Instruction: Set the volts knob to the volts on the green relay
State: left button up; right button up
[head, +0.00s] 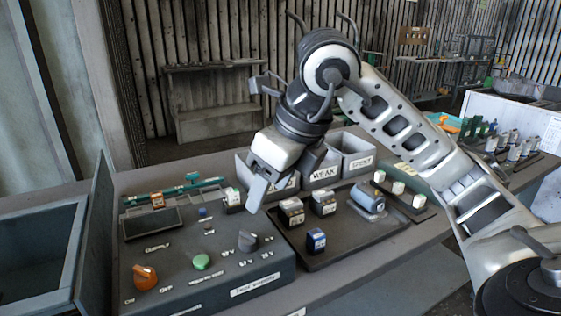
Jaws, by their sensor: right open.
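The volts knob (248,242) is a dark grey knob on the grey test panel (225,285), with small white volt labels around it, too small to read. My right gripper (276,190) is open and empty above the panel's back right corner, pointing down, above and behind the knob and apart from it. A small white block with coloured marks (232,198) stands at the panel's back edge, left of the gripper. I cannot tell which block is the green relay, and no voltage is readable. My left gripper is out of view.
The panel also bears an orange knob (145,277), a green button (201,261) and a dark display (152,223). A dark tray (350,243) holds several small blocks and a cylinder. An open grey bin (40,250) is at left.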

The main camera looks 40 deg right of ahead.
jog(key=v, duration=0.4)
jog(key=shift+r, duration=0.1)
dwell(0.5)
